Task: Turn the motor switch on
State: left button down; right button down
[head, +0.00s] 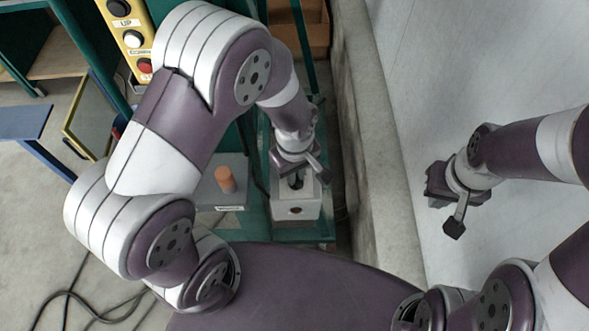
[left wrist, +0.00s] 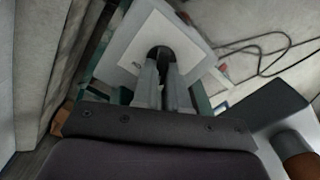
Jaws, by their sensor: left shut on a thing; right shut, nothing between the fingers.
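The motor switch is a pale box (head: 296,209) low on the green frame, with a white top plate and a small red-brown spot on its front. In the left wrist view the white plate (left wrist: 132,51) carries a dark round knob (left wrist: 158,50). My left gripper (head: 296,182) points down over the box. In the left wrist view its two fingers (left wrist: 162,65) are close together and shut on the knob, hiding most of it, so its turned position cannot be told. My right gripper (head: 432,186) is shut and empty, off to the right before the pale wall.
A grey box with an orange cylinder (head: 225,179) stands left of the switch. A yellow button panel (head: 130,40) hangs at the upper left. A concrete ledge (head: 370,130) runs close on the right of the switch. Black cables (head: 75,305) lie on the floor.

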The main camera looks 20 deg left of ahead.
pick_arm(q)
jog(key=m+p, duration=0.1)
jog(key=m, duration=0.2)
jog(key=m+p, duration=0.1)
jog(key=m, duration=0.2)
jog(key=shift+w+d+r, duration=0.15)
jog(key=shift+d+r, duration=0.05)
jog(key=m+p, duration=0.1)
jog(key=m, duration=0.2)
jog(key=shift+d+m, duration=0.1)
jog(key=shift+m, duration=0.2)
jog(key=shift+m+p, duration=0.65)
jog(key=shift+m, duration=0.75)
jog(key=shift+d, duration=0.1)
jog(key=c, duration=1.2)
grip_release()
jog(key=shift+o, duration=0.2)
jog(key=shift+f, duration=0.1)
notch_tip(320, 180, up, 13)
jog(key=shift+f, duration=0.15)
